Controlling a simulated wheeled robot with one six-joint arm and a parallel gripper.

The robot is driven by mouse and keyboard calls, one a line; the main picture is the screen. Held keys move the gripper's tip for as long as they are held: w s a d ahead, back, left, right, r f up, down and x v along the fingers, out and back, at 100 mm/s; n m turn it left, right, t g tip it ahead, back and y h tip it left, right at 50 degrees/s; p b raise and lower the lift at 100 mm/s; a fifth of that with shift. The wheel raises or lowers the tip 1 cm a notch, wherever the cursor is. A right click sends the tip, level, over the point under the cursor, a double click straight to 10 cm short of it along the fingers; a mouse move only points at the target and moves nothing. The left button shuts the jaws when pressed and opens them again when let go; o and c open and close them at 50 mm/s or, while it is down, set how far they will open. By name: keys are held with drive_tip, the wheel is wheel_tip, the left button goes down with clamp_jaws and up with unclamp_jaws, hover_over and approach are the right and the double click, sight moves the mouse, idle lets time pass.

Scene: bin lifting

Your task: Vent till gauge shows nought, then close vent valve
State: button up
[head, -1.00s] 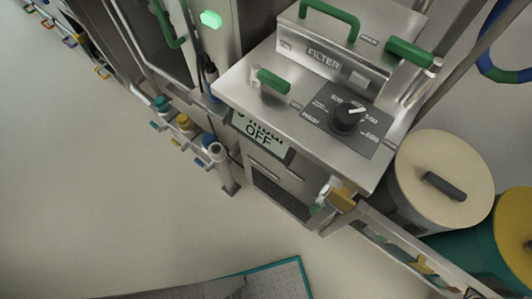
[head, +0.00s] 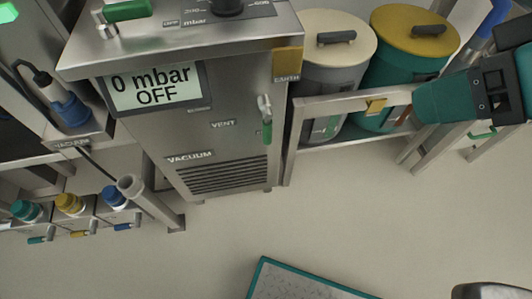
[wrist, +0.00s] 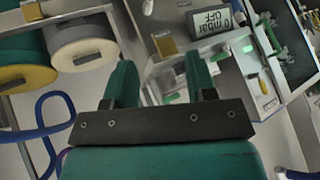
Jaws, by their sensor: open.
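The gauge display (head: 152,88) on the vacuum unit's front reads "0 mbar OFF" in the head view. It appears upside down in the wrist view (wrist: 213,20). Right of the VENT label (head: 222,123) is the vent valve, a pale metal body with a green lever (head: 267,131) hanging about straight down. My gripper's teal finger (head: 440,103) and black mount show at the right of the head view, apart from the valve. In the wrist view my gripper (wrist: 161,82) is open, with nothing gripped between its two teal fingers. I cannot make out the vent lever clearly there.
A yellow EARTH block (head: 288,61) sits above and right of the valve. A grey bin with a cream lid (head: 312,48) and a teal bin with a yellow lid (head: 386,42) stand behind a metal rail (head: 345,104). The floor in front is clear around a teal-edged mat (head: 300,283).

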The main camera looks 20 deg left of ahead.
drive_tip(key=w+a+f+n+t+y+b, duration=0.1)
drive_tip(key=a+f+y+b, duration=0.15)
drive_tip(key=f+b, duration=0.75)
drive_tip(key=w+a+f+n+t+y+b, duration=0.1)
drive_tip(key=w+a+f+y+b, duration=0.15)
drive_tip(key=f+b, duration=0.75)
drive_tip(key=n+t+y+b, duration=0.1)
drive_tip(key=t+y+b, duration=0.3)
drive_tip(key=b, duration=1)
approach(271, 134)
drive_tip(key=p+x, duration=0.9)
drive_tip(key=shift+w+a+r, duration=0.1)
drive_tip(key=shift+a, duration=0.25)
drive_tip(key=shift+w+a+f+p, duration=0.25)
drive_tip(key=shift+w+a+p, duration=0.1)
drive_tip(key=shift+a+p, duration=0.35)
drive_tip(key=shift+c, duration=0.2)
clamp_jaws()
